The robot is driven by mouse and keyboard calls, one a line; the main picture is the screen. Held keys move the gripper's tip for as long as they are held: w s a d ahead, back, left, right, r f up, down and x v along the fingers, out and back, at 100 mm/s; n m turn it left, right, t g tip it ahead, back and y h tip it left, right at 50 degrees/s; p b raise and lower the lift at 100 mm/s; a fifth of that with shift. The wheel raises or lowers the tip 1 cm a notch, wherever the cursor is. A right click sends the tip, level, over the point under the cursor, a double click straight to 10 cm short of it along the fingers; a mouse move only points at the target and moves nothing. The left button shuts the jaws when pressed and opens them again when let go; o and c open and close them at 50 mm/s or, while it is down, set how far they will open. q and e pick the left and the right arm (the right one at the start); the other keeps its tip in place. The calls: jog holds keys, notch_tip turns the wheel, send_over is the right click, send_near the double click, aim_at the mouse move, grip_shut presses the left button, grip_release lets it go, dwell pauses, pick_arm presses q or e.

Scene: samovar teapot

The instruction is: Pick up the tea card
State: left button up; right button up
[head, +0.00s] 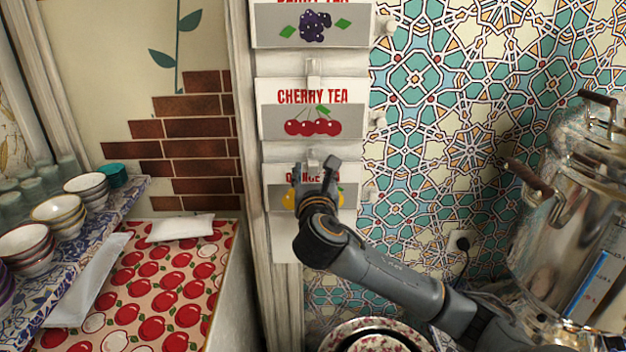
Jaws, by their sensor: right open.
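Several tea cards hang in a column on the white wooden post. The top one is a berry card (290,30), cut off by the frame's upper edge. Below it hangs the cherry tea card (271,123), in full view. The lowest is a card with orange fruit (276,198), its title mostly covered by my gripper. My right gripper (317,170) is open, its fingers pointing up in front of this lowest card. I cannot tell whether the fingers touch the card. My left gripper is out of view.
A large metal samovar (545,225) stands at the right, near a wall socket (462,242). A floral dish (340,335) sits at the bottom. At the left are stacked bowls (60,215) on a patterned shelf (125,198) and an apple-print cloth (170,290).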

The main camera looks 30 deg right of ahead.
jog(key=shift+x, duration=1.05)
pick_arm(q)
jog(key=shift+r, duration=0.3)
pick_arm(e)
jog(key=shift+c, duration=0.4)
jog(key=shift+s, duration=0.1)
grip_shut()
